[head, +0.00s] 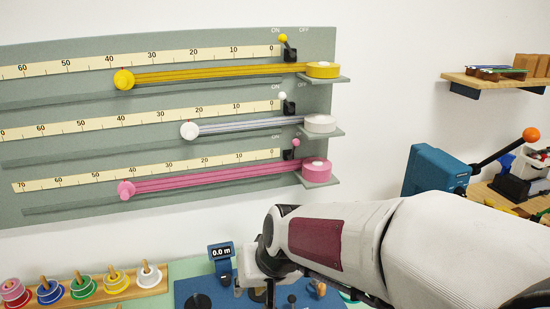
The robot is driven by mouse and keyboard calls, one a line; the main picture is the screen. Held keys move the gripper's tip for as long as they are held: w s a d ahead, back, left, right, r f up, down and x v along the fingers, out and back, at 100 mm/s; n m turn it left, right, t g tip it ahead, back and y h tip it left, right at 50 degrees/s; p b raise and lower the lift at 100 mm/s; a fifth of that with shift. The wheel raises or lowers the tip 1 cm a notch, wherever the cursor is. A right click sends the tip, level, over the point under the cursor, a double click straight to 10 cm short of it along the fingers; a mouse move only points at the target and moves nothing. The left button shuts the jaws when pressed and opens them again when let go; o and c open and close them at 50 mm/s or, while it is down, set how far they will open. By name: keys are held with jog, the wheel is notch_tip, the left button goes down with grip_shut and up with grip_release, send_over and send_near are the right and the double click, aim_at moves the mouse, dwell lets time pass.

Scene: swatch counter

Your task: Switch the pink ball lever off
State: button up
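The pink ball lever (296,142) is on the grey-green wall board (330,100), in the lowest row, by the right end of its scale. Its pink ball leans right of its black base, toward the OFF side. The pink ribbon roll (316,168) sits on a small shelf just right of and below it. My gripper (265,292) is at the bottom centre, well below the lever and apart from it. My arm's wrist hides part of it, and its fingers are too unclear to tell open from shut.
The yellow ball lever (283,38) and white ball lever (282,96) lean left, toward ON. Ribbons stretch left along the scales. A blue display (221,252) reads 0.0 m beside my gripper. Ring pegs (80,288) stand at lower left. A blue device with an orange-ball handle (531,134) is at right.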

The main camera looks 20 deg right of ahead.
jog(key=w+m+t, duration=0.2)
jog(key=w+t, duration=0.1)
jog(key=w, duration=1.2)
jog(key=m+t+h, duration=0.6)
jog(key=m+h, duration=0.2)
jog(key=h, duration=0.5)
send_near(294, 147)
jog(key=shift+w+d+r, duration=0.15)
jog(key=shift+w+d, duration=0.2)
jog(key=shift+d, duration=0.1)
jog(key=shift+w+d, duration=0.1)
jog(key=shift+x, duration=3.75)
jog(key=shift+w, duration=0.1)
grip_shut()
